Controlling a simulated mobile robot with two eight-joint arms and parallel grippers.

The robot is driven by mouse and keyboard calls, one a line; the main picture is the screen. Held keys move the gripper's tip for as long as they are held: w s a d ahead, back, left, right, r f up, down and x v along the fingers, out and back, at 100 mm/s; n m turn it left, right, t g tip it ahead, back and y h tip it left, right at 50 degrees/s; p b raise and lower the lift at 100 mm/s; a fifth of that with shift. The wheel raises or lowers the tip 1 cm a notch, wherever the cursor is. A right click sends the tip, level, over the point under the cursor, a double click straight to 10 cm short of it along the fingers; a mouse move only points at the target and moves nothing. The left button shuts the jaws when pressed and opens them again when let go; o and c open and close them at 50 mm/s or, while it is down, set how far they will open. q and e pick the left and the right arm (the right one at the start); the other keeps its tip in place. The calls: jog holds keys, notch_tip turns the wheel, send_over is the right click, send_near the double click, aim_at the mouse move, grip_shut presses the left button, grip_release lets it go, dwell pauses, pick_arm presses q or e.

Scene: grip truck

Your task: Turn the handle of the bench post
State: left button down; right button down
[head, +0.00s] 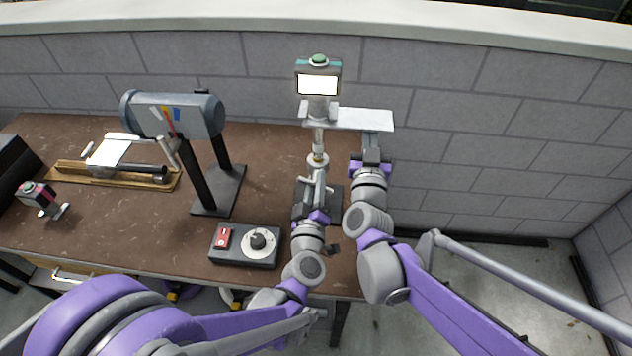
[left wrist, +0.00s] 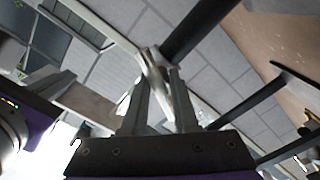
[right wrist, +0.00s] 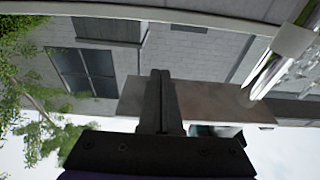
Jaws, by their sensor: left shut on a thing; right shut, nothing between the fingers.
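The bench post (head: 318,140) stands upright near the right end of the bench, with a lit screen (head: 318,84) and a green knob on top. Its silver handle (head: 319,180) is low on the post, partly hidden by my left gripper (head: 317,205). In the left wrist view, my left gripper (left wrist: 157,95) is shut on the silver handle (left wrist: 156,72). My right gripper (head: 371,150) is shut and empty, to the right of the post and just under a flat grey plate (head: 362,119). In the right wrist view (right wrist: 160,95) its fingers are together, in front of the plate (right wrist: 215,103).
A grey control box (head: 245,245) with a red switch and dial lies left of the left gripper. A grey drum on a black stand (head: 172,115) and a wooden board (head: 75,172) with a device are further left. A block wall (head: 450,95) runs behind.

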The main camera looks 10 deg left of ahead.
pick_arm(q)
jog(key=m, duration=1.5)
jog(key=shift+a, duration=0.1)
dwell(0.4)
jog(key=c, duration=0.7)
grip_release()
jog(key=shift+s, duration=0.15)
jog(key=s, duration=1.1)
jog(key=shift+s, duration=0.35)
